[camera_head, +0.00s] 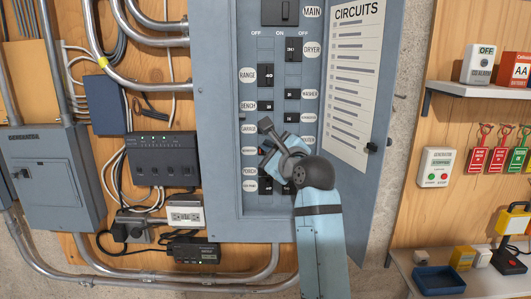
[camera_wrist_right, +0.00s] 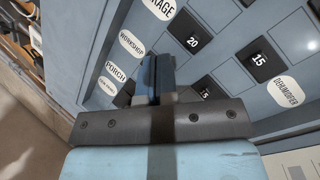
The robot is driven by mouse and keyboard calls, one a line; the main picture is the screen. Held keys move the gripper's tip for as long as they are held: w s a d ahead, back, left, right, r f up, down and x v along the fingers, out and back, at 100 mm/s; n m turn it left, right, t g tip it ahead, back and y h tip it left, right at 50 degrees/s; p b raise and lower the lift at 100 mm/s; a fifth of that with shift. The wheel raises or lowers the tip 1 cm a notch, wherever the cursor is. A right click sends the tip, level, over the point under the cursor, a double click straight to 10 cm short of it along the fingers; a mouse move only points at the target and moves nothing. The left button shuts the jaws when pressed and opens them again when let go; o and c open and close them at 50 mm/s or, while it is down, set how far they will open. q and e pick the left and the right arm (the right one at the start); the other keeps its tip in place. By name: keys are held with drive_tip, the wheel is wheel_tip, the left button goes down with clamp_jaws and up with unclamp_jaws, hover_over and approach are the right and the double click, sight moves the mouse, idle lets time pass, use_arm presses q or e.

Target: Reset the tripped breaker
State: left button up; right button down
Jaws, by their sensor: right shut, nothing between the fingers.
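The grey breaker panel (camera_head: 215,120) stands open with two columns of black breakers and oval labels. The main breaker (camera_head: 280,12) is at the top; the range breaker (camera_head: 267,75) and dryer breaker (camera_head: 293,49) are below. My right gripper (camera_head: 266,150) is shut and empty in front of the lower left column, hiding several breakers. In the right wrist view the shut fingers (camera_wrist_right: 155,75) are beside the workshop label (camera_wrist_right: 132,43) and porch label (camera_wrist_right: 116,74). A breaker marked 20 (camera_wrist_right: 192,41) is clear of them. I cannot tell which breaker is tripped, or whether the fingers touch one. My left gripper is out of view.
The panel door (camera_head: 372,130) with its circuits list is swung open to the right. A black box with green lights (camera_head: 162,158) and conduits are on the left.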

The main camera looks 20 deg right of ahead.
drive_tip(key=shift+w+a, duration=0.15)
drive_tip(key=shift+a, duration=0.35)
idle(0.3)
drive_tip(key=shift+d, duration=0.2)
idle(0.4)
